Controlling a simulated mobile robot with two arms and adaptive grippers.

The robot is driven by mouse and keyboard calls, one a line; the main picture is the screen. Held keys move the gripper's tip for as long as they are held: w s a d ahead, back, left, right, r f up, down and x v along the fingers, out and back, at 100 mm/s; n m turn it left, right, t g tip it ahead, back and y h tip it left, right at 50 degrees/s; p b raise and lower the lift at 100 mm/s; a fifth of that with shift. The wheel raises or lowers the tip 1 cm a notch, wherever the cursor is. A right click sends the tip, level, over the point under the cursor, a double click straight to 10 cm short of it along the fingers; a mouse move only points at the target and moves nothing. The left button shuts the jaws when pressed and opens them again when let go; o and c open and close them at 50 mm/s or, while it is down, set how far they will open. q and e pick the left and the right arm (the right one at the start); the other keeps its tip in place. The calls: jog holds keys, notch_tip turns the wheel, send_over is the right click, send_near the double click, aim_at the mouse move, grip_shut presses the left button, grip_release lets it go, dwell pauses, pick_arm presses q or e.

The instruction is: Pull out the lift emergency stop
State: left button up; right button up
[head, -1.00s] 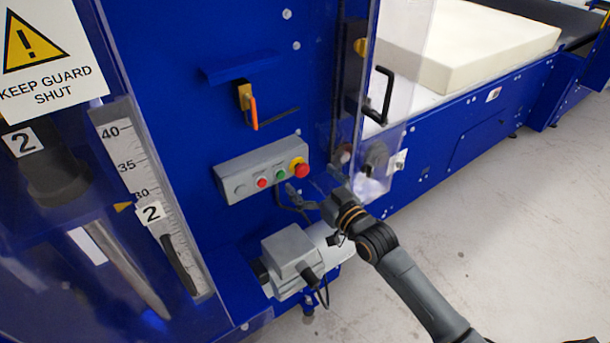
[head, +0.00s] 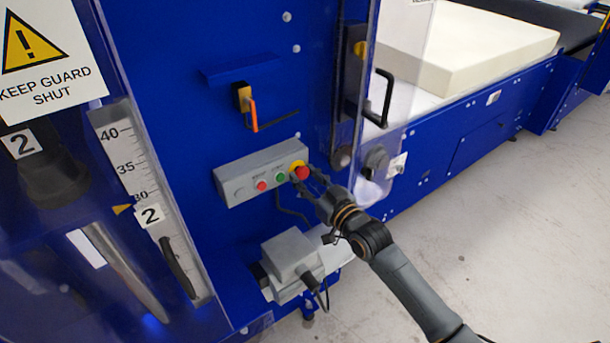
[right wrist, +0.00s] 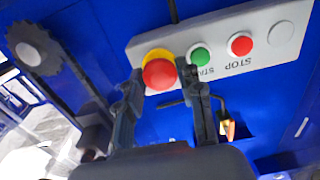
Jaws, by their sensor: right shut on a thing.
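The emergency stop is a red mushroom button (head: 302,172) on a yellow base at the right end of a grey control box (head: 238,178) on the blue machine. It also shows in the right wrist view (right wrist: 159,74), its label side upside down there. My right gripper (head: 307,178) is at the button, with one finger on either side of it, shut on the red head. In the right wrist view the fingertips (right wrist: 163,84) flank the button. My left gripper is not in view.
Green (head: 280,177) and red (head: 262,185) push buttons sit beside the emergency stop. A grey motor housing (head: 290,255) is below. A clear guard with a black handle (head: 380,98) stands to the right. An orange-handled lever (head: 252,112) is above.

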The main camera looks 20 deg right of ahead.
grip_shut()
jog(key=shift+s+d, duration=0.1)
jog(key=shift+s, duration=0.1)
jog(key=o, duration=1.5)
grip_release()
jog(key=shift+s, duration=0.2)
jog(key=o, duration=0.5)
jog(key=shift+w, duration=0.1)
jog(key=shift+p, duration=0.3)
jog(key=shift+p+v, duration=0.55)
jog(key=shift+v, duration=0.5)
jog(key=p+v, duration=0.2)
jog(key=v, duration=0.3)
